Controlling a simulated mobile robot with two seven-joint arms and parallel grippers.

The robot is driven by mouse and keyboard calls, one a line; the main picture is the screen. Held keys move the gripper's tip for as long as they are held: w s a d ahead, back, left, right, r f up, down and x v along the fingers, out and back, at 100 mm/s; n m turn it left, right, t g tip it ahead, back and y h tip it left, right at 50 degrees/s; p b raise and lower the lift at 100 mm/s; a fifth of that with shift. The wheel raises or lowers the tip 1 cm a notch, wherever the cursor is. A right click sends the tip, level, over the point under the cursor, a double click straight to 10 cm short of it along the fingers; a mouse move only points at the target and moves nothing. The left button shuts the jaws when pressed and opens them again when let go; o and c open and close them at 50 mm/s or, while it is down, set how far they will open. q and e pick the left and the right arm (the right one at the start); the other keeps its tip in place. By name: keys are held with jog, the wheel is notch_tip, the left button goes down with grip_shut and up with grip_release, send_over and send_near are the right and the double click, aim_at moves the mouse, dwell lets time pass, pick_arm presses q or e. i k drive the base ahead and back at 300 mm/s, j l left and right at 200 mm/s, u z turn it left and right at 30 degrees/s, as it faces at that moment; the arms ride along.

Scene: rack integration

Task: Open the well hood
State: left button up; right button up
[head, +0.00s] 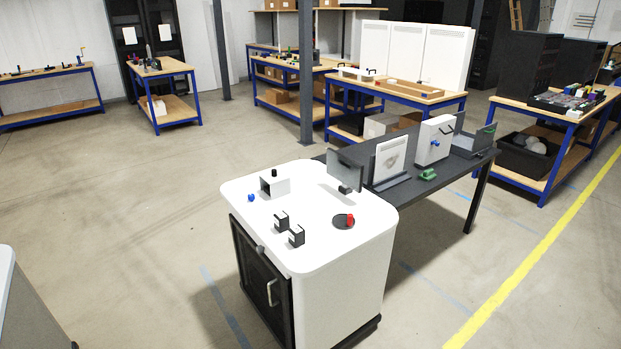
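A white cabinet (335,290) with a rounded white top (245,205) stands in the centre. Its front has a shut black door (258,268) with a pale handle (270,293). On the top are a small white hood-like box (275,184) with a dark opening and a black knob, a blue knob (251,198), two black brackets (296,236), a dark disc with a red knob (350,220), and a dark tilted panel (345,170) on a stand. I cannot tell for sure which part is the well hood. Neither of my grippers is in view.
A dark table (425,190) adjoins the cabinet behind, bearing a white panel, a white box with a blue knob (435,142) and a green part (428,175). Blue-framed benches (400,92) stand farther back. A grey post (306,80) rises behind.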

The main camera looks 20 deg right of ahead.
aim_at(279, 184)
jog(key=i+j+z, duration=0.25)
jog(key=j+z, duration=0.25)
jog(key=i+j+z, duration=0.25)
jog(key=j, duration=0.15)
jog(key=i+j, duration=0.1)
jog(key=j, duration=0.4)
jog(key=i+j+z, duration=0.1)
jog(key=j, duration=0.4)
jog(key=i+j, duration=0.1)
jog(key=j, duration=0.4)
jog(key=z, duration=0.05)
